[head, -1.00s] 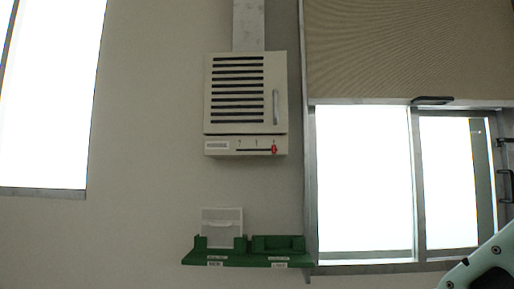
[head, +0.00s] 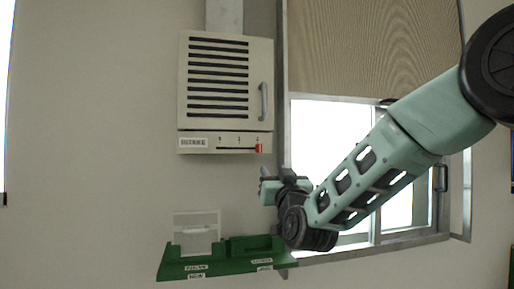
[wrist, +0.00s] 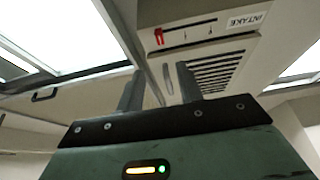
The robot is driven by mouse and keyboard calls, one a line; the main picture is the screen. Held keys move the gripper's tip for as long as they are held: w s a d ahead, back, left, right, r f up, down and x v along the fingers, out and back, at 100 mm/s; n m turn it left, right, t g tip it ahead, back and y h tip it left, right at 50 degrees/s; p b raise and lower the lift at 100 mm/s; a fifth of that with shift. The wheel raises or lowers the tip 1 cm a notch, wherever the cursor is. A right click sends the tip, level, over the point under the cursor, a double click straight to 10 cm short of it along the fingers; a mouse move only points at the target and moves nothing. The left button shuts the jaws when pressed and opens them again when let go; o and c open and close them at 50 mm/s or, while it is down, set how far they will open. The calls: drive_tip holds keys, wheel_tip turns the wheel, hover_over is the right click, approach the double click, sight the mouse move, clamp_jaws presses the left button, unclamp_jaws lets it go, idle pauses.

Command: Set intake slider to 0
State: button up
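The intake slider is a red knob (head: 259,148) at the right end of a dark horizontal slot on the lower front strip of a beige wall unit (head: 225,140). Small marks stand above the slot, too small to read. The wrist view shows the red knob (wrist: 159,37) at the slot's left end there, away from the INTAKE label (wrist: 246,20). My gripper (head: 266,183) is below and slightly right of the knob in the head view. In the wrist view my gripper (wrist: 159,72) has its two fingers apart with nothing between them; the knob is beyond them, untouched.
A green wall shelf (head: 215,264) holding a pale box (head: 196,233) sits below the unit, close to my wrist. The unit has a slatted front and a vertical handle (head: 263,101). A window (head: 345,150) with a blind (head: 370,45) is at right.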

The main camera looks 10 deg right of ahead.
sight(260, 149)
drive_tip(key=p+x, duration=0.7)
drive_tip(key=x, duration=0.8)
drive_tip(key=shift+f, duration=0.1)
